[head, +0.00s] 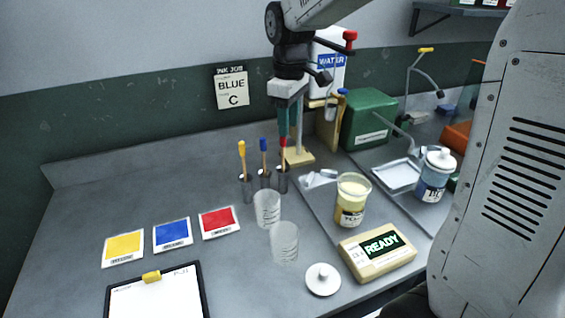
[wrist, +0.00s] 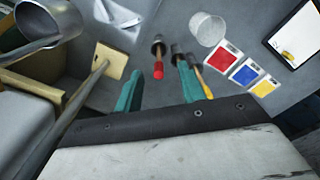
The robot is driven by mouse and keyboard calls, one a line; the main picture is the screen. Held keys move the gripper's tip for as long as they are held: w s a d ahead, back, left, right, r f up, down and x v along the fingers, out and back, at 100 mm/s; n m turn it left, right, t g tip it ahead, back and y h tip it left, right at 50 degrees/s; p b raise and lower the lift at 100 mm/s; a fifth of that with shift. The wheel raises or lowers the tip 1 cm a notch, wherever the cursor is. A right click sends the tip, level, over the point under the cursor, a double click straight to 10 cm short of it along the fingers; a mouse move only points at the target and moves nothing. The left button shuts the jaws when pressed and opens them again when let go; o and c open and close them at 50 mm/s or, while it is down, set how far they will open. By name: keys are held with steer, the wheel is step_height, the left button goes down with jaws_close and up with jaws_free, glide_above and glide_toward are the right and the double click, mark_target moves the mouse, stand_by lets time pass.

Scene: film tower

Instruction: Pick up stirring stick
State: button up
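Three stirring sticks stand upright in small dark metal holders: a yellow-topped one (head: 242,158), a blue-topped one (head: 264,153) and a red-topped one (head: 283,160). My gripper (head: 284,136) points down right above the red-topped stick. In the wrist view my gripper's green fingers (wrist: 159,78) are apart, and the red tip (wrist: 158,70) shows in the gap between them. Another stick (wrist: 203,82) shows just right of the right finger. Contact with the red-topped stick cannot be seen.
Two clear beakers (head: 267,208) (head: 285,242) stand in front of the holders. A wooden stand (head: 299,157) is close behind right. A yellow-filled beaker (head: 352,198), READY box (head: 377,253) and white lid (head: 323,280) are right. Colour cards (head: 172,234) and a clipboard (head: 155,295) lie left.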

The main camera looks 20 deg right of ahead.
mark_target(283, 147)
steer(key=shift+w+a+f+n, duration=0.1)
steer(key=shift+w+f+n, duration=0.2)
steer(key=shift+w+f, duration=0.45)
steer(key=f, duration=0.7)
steer(key=shift+w+a+f, duration=0.1)
steer(key=shift+a, duration=0.1)
jaws_close()
